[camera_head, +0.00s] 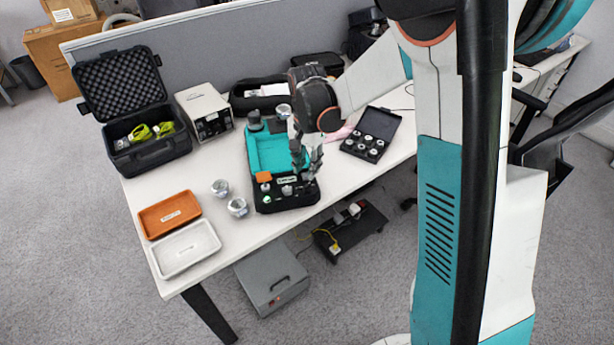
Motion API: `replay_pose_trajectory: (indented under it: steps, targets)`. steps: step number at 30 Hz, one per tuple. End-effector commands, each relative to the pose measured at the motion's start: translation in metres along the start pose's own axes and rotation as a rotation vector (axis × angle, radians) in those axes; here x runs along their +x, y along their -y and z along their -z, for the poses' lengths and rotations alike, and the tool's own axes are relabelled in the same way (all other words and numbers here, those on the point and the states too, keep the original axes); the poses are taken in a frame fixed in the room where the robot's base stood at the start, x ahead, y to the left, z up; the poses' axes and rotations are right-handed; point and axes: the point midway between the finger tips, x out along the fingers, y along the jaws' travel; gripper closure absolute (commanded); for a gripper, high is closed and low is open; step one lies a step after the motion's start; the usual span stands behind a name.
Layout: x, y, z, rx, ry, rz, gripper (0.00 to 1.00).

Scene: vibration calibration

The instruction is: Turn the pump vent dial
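A black and teal case-like unit (258,197), probably the pump, sits near the front edge of the white table. Its front panel has small knobs and fittings, including a light round one (287,190), and an orange part at its left. I cannot tell which of these is the vent dial. My gripper (306,172) points down over the right part of the panel, close to the knobs. Its fingers hide part of that side. Whether they touch a knob, or how far apart they are, is too small to tell.
An open black case (150,155) and a white box instrument (205,112) stand left. Orange (152,228) and white (160,262) trays lie front left, near metal cylinders (237,207). An open weight case (358,148) lies right. A grey partition (210,50) runs behind.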

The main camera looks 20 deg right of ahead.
Motion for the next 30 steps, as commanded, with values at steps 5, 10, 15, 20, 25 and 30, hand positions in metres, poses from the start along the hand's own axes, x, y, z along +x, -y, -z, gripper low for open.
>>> replay_pose_trajectory:
  steps: [5, 10, 15, 20, 25, 30]
  targets:
    - [-0.031, 0.000, 0.000, 0.000, 0.000, 0.000, 0.71]
    - [-0.045, 0.000, 0.000, 0.000, 0.000, 0.000, 0.71]
    - [-0.049, 0.000, 0.000, 0.000, 0.000, 0.000, 0.71]
    - [-0.048, 0.000, 0.000, 0.000, 0.000, 0.000, 0.71]
    - [-0.048, 0.000, 0.000, 0.000, 0.000, 0.000, 0.71]
    - [-0.058, -0.005, -0.004, -0.023, -0.011, 0.013, 0.71]
